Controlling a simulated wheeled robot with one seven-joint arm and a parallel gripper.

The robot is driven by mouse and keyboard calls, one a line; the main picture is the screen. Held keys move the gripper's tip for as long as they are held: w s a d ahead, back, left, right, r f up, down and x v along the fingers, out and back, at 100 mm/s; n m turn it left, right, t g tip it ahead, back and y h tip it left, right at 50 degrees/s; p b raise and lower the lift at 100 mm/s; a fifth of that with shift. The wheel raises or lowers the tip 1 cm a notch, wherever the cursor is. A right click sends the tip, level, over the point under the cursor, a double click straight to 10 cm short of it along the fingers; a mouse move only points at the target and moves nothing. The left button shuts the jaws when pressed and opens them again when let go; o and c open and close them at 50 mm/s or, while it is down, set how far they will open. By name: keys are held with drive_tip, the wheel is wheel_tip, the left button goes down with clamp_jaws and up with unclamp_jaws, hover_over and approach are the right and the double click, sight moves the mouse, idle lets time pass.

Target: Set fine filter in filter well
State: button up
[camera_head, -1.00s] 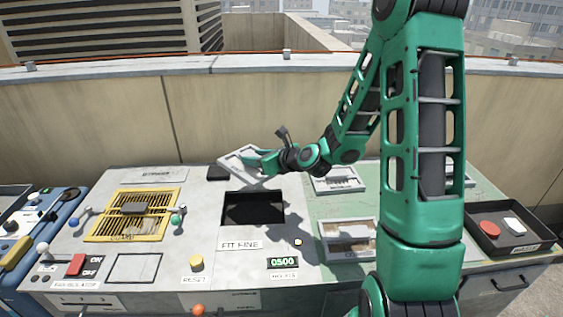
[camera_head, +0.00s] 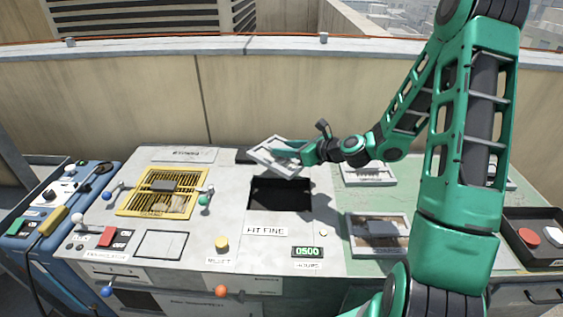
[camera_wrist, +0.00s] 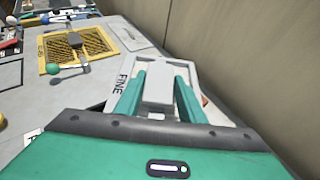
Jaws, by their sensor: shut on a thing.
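The fine filter (camera_head: 273,157) is a pale framed panel, held tilted above the far edge of the filter well. In the wrist view the filter (camera_wrist: 185,69) shows the word FINE on its frame. My gripper (camera_head: 300,151) is shut on the filter's grey block handle (camera_wrist: 158,88), with a green finger on each side. The filter well (camera_head: 280,194) is a dark, open rectangular hole in the grey bench top. A label in front of it (camera_head: 267,230) appears to read FIT FINE. The filter's underside is hidden.
A yellow grille guard (camera_head: 157,203) with knobbed latches lies left of the well. Other framed filters (camera_head: 378,233) rest on the green surface at right. A dark tray (camera_head: 535,238) holds a red and a white piece. A beige wall stands behind the bench.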

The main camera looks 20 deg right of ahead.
sight(274, 160)
drive_tip(key=n+y, duration=0.1)
drive_tip(key=s+a+f+n+g+y, duration=0.1)
drive_tip(key=n+g+y, duration=0.1)
drive_tip(key=shift+s+a+f+n, duration=0.3)
drive_tip(key=shift+a, duration=0.1)
drive_tip(key=shift+s+a+n+g+y, duration=0.2)
drive_tip(key=shift+s+n+g+y, duration=0.45)
drive_tip(key=shift+n+g+y, duration=0.25)
drive_tip(key=shift+s+r+n+g+y, duration=0.2)
drive_tip(key=shift+s+n+g+y, duration=0.1)
drive_tip(key=shift+s+n+g, duration=0.3)
drive_tip(key=shift+s+r+n+g+y, duration=0.2)
drive_tip(key=shift+s+n+g+y, duration=0.1)
drive_tip(key=shift+s+n+g, duration=0.25)
drive_tip(key=shift+w+f, duration=0.1)
drive_tip(key=shift+f, duration=6.5)
